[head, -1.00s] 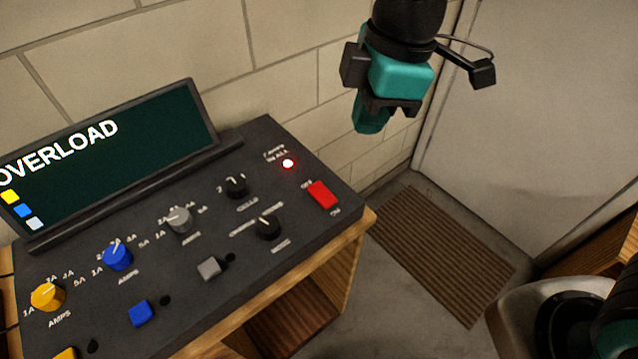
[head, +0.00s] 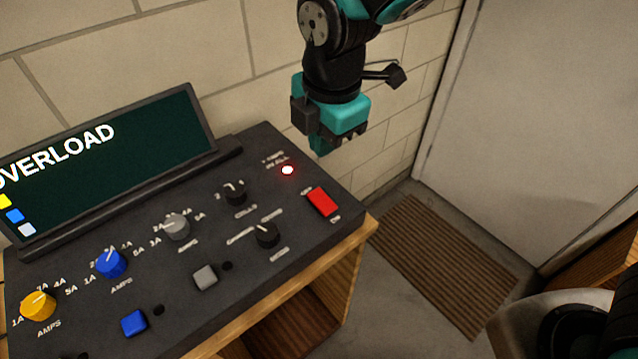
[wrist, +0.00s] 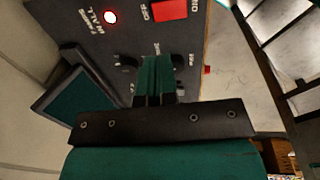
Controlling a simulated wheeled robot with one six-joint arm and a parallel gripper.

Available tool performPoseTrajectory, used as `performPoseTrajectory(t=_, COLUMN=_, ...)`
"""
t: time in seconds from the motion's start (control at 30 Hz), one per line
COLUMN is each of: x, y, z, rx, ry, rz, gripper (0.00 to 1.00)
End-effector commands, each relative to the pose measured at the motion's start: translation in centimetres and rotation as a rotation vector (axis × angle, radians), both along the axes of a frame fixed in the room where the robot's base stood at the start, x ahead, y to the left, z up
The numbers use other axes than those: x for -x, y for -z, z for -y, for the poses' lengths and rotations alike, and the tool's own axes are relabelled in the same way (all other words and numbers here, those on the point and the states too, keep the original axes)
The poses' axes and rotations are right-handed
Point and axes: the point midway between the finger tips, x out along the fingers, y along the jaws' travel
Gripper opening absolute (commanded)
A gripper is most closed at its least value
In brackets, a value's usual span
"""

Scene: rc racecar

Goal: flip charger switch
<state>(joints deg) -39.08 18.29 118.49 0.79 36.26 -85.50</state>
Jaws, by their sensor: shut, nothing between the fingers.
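The charger panel (head: 190,303) is a dark box on a wooden stand. Its red rocker switch (head: 322,202) is at the right end, between an OFF label and an ON label. It also shows in the wrist view (wrist: 169,10), at the top edge and partly cut off. A lit red lamp (head: 287,170) is beside it. My gripper (head: 321,147) is shut and empty, pointing down above the panel's back right, apart from the switch. In the wrist view its fingers (wrist: 154,78) are together, below the switch in the picture.
The panel's screen (head: 110,170) reads OVERLOAD. Black knobs (head: 267,234), a grey knob (head: 175,226), a blue knob (head: 111,263) and a yellow knob (head: 38,305) stand up from the panel. A brick wall is behind. A brown mat (head: 440,262) lies on clear floor at right.

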Motion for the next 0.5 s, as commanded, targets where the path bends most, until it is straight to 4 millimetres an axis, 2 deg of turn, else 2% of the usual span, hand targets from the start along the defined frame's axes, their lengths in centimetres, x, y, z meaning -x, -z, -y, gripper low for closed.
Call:
performPoseTrajectory(t=0.3, x=-0.6, y=6.7, z=-0.4, rx=0.003, ry=0.001, rz=-0.005, gripper=0.0)
performPoseTrajectory(t=0.5, x=-0.9, y=10.0, z=-0.6, rx=0.002, ry=0.001, rz=-0.003, gripper=0.0)
